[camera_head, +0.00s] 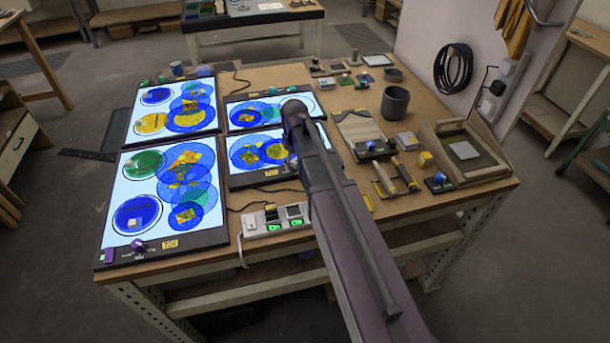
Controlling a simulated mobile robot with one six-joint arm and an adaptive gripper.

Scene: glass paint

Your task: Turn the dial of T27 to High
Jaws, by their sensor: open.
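Several lit light panels lie on the table, holding blue, green and yellow glass discs. The front left panel (112,205) has a dark purple dial (138,245) and a yellow label (170,244) that seems to read T26. The right middle panel (236,182) has a small yellow label (271,173) too small to read; my arm covers its right part. I cannot tell which panel is T27, or how its dial is set. My arm reaches from the lower right to a bend above the right-hand panels. My gripper is hidden behind the arm.
A power strip (262,232) with green lights and cables lies at the front edge. A grey cup (395,103), a wooden tray (495,165) and small tools crowd the right side of the table (360,225). A pink wall stands at the back right.

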